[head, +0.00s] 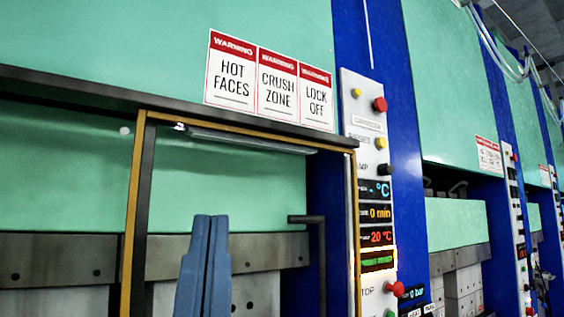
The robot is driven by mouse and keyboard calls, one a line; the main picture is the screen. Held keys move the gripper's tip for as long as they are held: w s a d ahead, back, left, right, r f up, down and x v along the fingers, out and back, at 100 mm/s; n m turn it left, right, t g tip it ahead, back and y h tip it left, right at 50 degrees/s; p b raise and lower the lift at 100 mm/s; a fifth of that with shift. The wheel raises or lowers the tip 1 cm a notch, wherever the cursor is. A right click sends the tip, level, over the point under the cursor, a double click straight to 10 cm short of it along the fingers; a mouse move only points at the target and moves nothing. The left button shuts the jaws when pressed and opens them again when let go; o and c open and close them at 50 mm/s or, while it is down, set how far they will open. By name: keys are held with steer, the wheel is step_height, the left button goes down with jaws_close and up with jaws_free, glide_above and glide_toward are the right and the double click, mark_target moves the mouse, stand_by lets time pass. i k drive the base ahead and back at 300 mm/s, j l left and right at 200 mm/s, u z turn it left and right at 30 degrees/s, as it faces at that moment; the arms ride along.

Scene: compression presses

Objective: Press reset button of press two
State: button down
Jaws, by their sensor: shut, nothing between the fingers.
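A white control panel (363,150) runs down the blue column right of the nearest press. It has a small yellow button (356,92) and a red button (379,104) at its top. Below them is a yellow button (380,143) beside a blurred label, possibly "RESET". Under it are a black knob (384,170), several lit displays and a red knob (395,289) near "STOP". My gripper (211,218) shows as two blue fingers pointing up, shut and empty, left of and apart from the panel. No press number is readable.
A yellow-edged dark guard frame (133,215) stands around the nearest press opening, with a dark handle (308,219) inside. Warning signs (268,81) hang above. Another press with its own panel (516,220) stands to the right, with more beyond.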

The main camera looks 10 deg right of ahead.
mark_target(382, 142)
steer(key=i+l, duration=0.15)
steer(key=l, duration=0.3)
steer(key=i+l, duration=0.1)
steer(key=l, duration=0.3)
steer(key=i+l+u, duration=0.1)
steer(key=l, duration=0.35)
steer(key=i+l, duration=0.2)
steer(key=l, duration=0.25)
steer(key=i+l, duration=0.1)
steer(key=l, duration=0.3)
steer(key=i+l, duration=0.1)
steer(key=l, duration=0.35)
steer(key=i+u, duration=0.05)
